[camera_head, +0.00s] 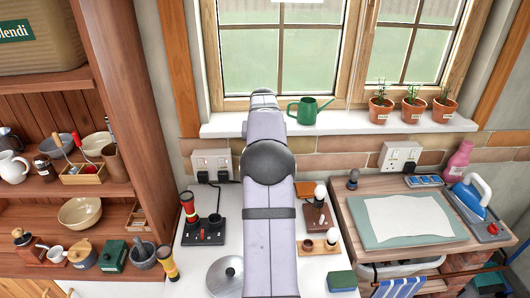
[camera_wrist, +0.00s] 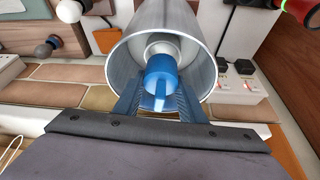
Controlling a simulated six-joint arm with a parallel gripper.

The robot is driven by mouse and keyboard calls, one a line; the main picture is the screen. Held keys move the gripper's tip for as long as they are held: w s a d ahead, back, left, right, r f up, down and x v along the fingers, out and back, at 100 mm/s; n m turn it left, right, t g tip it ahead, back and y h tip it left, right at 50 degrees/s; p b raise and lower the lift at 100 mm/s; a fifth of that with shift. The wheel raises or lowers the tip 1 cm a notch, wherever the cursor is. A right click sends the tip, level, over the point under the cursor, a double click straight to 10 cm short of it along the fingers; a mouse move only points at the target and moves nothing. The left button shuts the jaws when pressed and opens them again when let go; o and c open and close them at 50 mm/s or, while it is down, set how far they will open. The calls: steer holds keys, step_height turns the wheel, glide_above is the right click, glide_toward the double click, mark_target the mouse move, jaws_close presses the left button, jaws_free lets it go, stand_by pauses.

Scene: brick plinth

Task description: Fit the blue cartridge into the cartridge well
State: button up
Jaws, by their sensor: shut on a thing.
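The blue cartridge (camera_wrist: 160,72) is between my gripper's blue fingers (camera_wrist: 160,92) in the wrist view. My gripper is shut on it. Beyond it is a wide, round metal cylinder (camera_wrist: 119,62) with its open mouth facing the camera and a pale ring (camera_wrist: 161,45) inside; this looks like the cartridge well. The cartridge overlaps the ring and hides part of it. I cannot tell how deep the cartridge sits or whether it touches the ring. In the head view my arm hides the gripper, the cartridge and the cylinder.
A red-and-black torch (camera_head: 188,208) stands in a black base left of my arm. A silver lid (camera_head: 225,272) and yellow torch (camera_head: 168,262) are nearer. Bulbs on wooden stands (camera_head: 320,215) and a sponge (camera_head: 342,281) are to the right. The windowsill (camera_head: 345,122) runs behind.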

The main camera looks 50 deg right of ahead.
steer(key=shift+f+b, duration=0.65)
steer(key=shift+f, duration=0.45)
steer(key=o, duration=1.2)
steer(key=shift+b+v, duration=1.1)
steer(key=shift+v, duration=2.6)
steer(key=shift+f, duration=0.1)
